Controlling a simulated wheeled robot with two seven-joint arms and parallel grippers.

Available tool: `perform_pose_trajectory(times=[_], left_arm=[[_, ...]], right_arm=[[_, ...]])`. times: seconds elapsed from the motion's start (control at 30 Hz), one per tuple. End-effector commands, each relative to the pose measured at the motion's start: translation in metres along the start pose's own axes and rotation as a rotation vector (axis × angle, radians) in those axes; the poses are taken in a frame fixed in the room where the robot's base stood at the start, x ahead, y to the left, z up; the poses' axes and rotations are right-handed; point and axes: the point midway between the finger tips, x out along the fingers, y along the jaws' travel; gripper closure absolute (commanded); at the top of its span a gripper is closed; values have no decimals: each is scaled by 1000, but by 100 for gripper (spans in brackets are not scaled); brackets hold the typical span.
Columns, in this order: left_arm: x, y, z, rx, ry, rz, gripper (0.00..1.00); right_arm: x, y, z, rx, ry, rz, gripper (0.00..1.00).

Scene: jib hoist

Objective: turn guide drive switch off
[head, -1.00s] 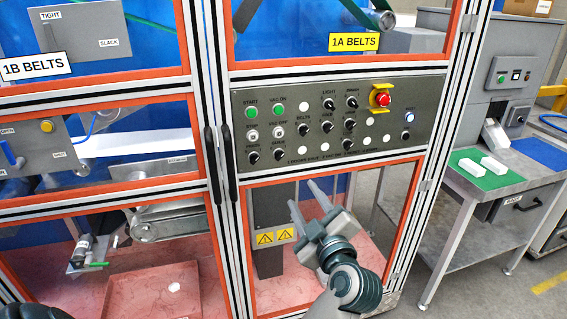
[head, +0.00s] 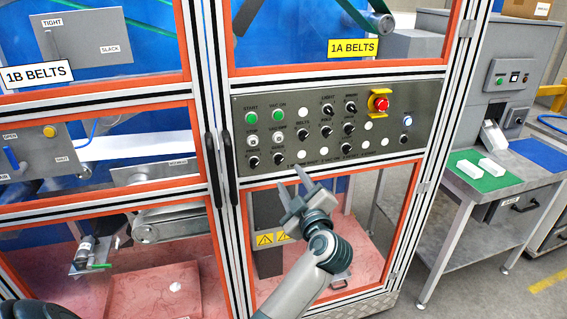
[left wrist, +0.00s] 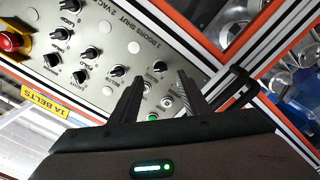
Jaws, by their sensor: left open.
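The guide switch (head: 278,157) is a small black rotary knob in the lowest row at the left of the grey control panel (head: 420,92). Its pointer direction is too small to tell in the head view. My left gripper (head: 288,178) is open and empty just below this knob, in front of the panel's lower edge. In the left wrist view a black knob (left wrist: 160,67), which looks like the guide switch, lies between and beyond the two fingertips (left wrist: 158,78). The fingers appear apart from it.
Other black knobs (head: 303,134), green buttons (head: 278,116) and a red emergency stop (head: 380,103) crowd the same panel. Dark door handles (head: 230,168) stand at its left. A side table (head: 490,190) is at the right.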

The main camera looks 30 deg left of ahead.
Motion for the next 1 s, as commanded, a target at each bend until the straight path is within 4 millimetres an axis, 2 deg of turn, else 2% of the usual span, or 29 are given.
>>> perform_pose_trajectory(times=[0.2, 0.43, 0.6, 0.9, 0.93, 1.0], left_arm=[[40, 2, -2, 3, 2, 0, 58], [69, 1, -1, 2, 1, 0, 58], [78, 0, 0, 0, 0, -1, 58], [79, 0, 0, -1, -1, 0, 58], [79, 0, 0, -1, -1, 0, 60], [79, 0, 0, 0, -1, 0, 77]], right_arm=[[-13, 0, -1, 0, 0, 0, 69], [-19, 0, -2, 0, 0, 0, 69], [-21, 0, -2, 0, 0, 0, 69], [-21, 0, -2, 0, 0, 0, 69], [-21, 0, -2, 0, 0, 0, 69], [-21, 0, -2, 0, 0, 0, 69]])
